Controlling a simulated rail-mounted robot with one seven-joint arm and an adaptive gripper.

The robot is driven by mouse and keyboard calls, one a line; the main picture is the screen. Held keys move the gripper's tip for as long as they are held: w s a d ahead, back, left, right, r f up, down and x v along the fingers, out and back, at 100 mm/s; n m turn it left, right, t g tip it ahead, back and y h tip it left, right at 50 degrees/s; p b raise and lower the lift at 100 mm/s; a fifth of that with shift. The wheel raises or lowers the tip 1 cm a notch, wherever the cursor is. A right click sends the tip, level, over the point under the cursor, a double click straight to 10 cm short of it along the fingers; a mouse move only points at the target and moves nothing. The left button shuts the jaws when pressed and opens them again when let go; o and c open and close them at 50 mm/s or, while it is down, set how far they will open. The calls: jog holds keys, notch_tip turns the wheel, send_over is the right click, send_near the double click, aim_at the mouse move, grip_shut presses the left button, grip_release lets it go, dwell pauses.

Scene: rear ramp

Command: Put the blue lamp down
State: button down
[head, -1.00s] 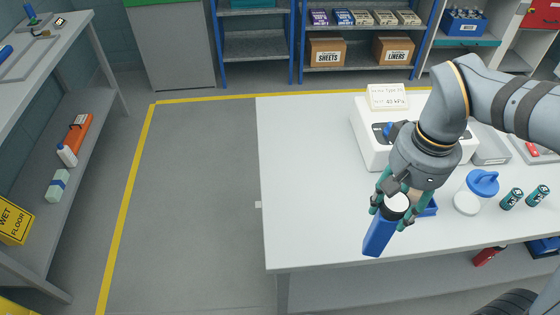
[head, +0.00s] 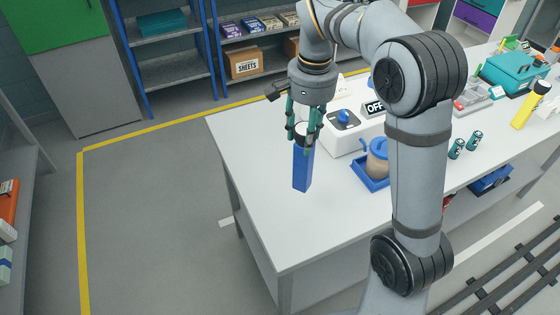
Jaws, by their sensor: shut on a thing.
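The blue lamp (head: 303,170) is a tall blue block with a white and dark top. It hangs nearly upright below my gripper (head: 304,142), whose green fingers are shut around its upper end. The lamp is over the left part of the white table (head: 255,165). I cannot tell whether its bottom touches the table top.
Right of the lamp are a white device (head: 340,142) with a blue knob and a blue tray (head: 366,182) holding a blue-lidded jar (head: 377,160). Two green cells (head: 457,149), a yellow lamp (head: 530,106) and a teal case (head: 515,74) stand farther right. The table's left and front areas are bare.

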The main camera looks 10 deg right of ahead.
jog(key=w+d+r+m, duration=0.1)
jog(key=w+d+m, duration=0.1)
jog(key=w+m, duration=0.65)
notch_tip(320, 180, down, 10)
jog(key=w+n, duration=0.1)
jog(key=w, duration=0.1)
jog(key=shift+d, duration=0.2)
jog(key=shift+s+n, duration=0.1)
jog(key=shift+n, duration=0.15)
jog(key=c, duration=1)
grip_release()
jog(key=r, duration=0.4)
jog(key=r+p, duration=0.1)
jog(key=r, duration=0.7)
jog(key=shift+s+d+r+p, duration=0.1)
jog(key=shift+s+p, duration=0.15)
jog(key=shift+p, duration=0.1)
